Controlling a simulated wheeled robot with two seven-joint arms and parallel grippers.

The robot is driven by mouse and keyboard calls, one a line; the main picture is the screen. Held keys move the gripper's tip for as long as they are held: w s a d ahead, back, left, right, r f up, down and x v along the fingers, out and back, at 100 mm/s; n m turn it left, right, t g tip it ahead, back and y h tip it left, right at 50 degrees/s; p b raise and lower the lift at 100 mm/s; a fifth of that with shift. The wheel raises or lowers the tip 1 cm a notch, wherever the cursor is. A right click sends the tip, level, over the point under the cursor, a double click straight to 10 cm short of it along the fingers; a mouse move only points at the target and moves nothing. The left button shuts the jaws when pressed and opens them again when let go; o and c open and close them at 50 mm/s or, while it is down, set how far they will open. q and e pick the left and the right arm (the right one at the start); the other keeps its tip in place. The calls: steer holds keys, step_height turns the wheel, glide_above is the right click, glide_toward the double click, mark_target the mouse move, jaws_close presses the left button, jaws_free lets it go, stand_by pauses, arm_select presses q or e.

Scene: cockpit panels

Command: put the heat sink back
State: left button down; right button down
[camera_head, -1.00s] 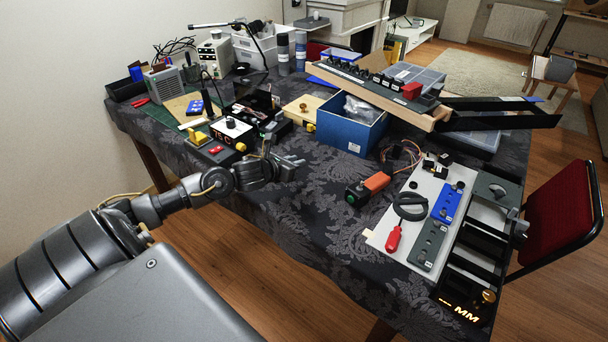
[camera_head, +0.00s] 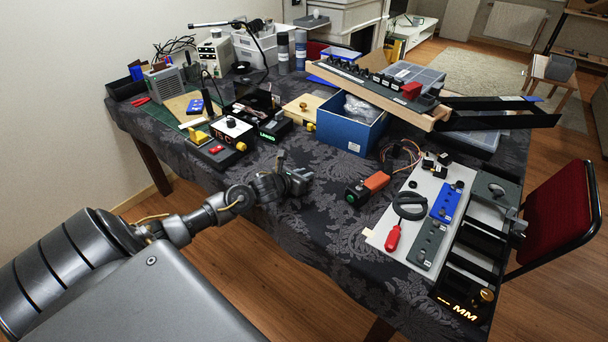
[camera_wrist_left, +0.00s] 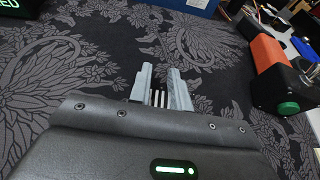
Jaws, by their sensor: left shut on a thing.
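My left gripper (camera_head: 296,181) is low over the patterned cloth near the front edge of the table, seen side-on in the head view. In the left wrist view my left gripper (camera_wrist_left: 161,88) has its two grey fingers close around a small finned piece, the heat sink (camera_wrist_left: 157,98). Only several thin pale fins show between the fingers; the rest of it is hidden. In the head view the heat sink is too small to make out apart from the gripper. My right gripper is not in view.
Black boxes with green lit letters (camera_head: 273,131) and a yellow knob stand behind left. A blue bin (camera_head: 350,128) stands behind. Cloth around the gripper is clear.

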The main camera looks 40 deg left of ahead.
arm_select(q)
steer(key=c, duration=1.3)
jaws_free()
steer(key=shift+s, duration=0.1)
steer(key=v, duration=1)
steer(key=shift+s+r+b, duration=0.2)
steer(key=shift+s+b, duration=0.05)
steer(key=shift+b, duration=0.05)
steer(key=shift+s+d+r, duration=0.1)
steer(key=shift+s+r, duration=0.2)
steer(key=shift+s, duration=0.25)
